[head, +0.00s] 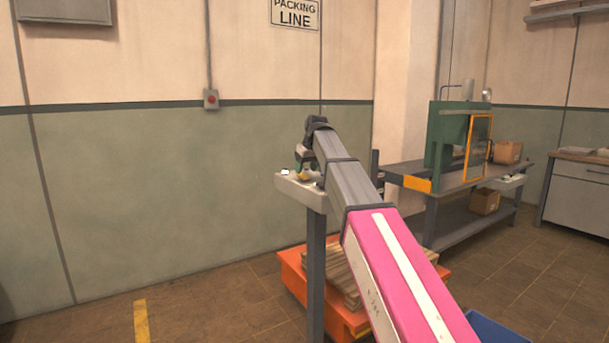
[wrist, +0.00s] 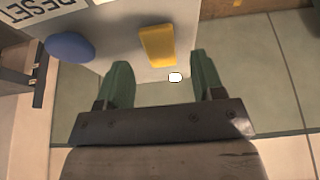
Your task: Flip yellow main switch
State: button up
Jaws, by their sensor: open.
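The yellow switch (wrist: 157,45) is a block on a pale control panel (wrist: 115,70) in the wrist view. My gripper (wrist: 160,60) is open, with its two green fingers apart. In the picture the switch lies just beyond and between the fingertips; I see no clear contact. In the head view my gripper (head: 304,160) is above the post-mounted panel (head: 312,197), and the small yellow switch (head: 303,176) shows there, partly covered.
A blue button (wrist: 70,46) and a RESET label (wrist: 45,10) are on the panel left of the switch. A small white oval (wrist: 175,77) is near the right finger. An orange pallet cart (head: 292,277) and a workbench (head: 450,182) stand nearby.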

aim_at(304, 175)
jog(key=shift+x, duration=1.5)
jog(key=c, duration=0.9)
jog(key=shift+w+a+r+g+h, duration=0.15)
jog(key=shift+w+g+h, duration=0.25)
jog(key=shift+g+h, duration=0.3)
jog(key=shift+c, duration=0.2)
jog(key=shift+g+h, duration=0.3)
jog(key=shift+g, duration=0.5)
jog(key=shift+g+h, duration=0.4)
jog(key=shift+g, duration=0.1)
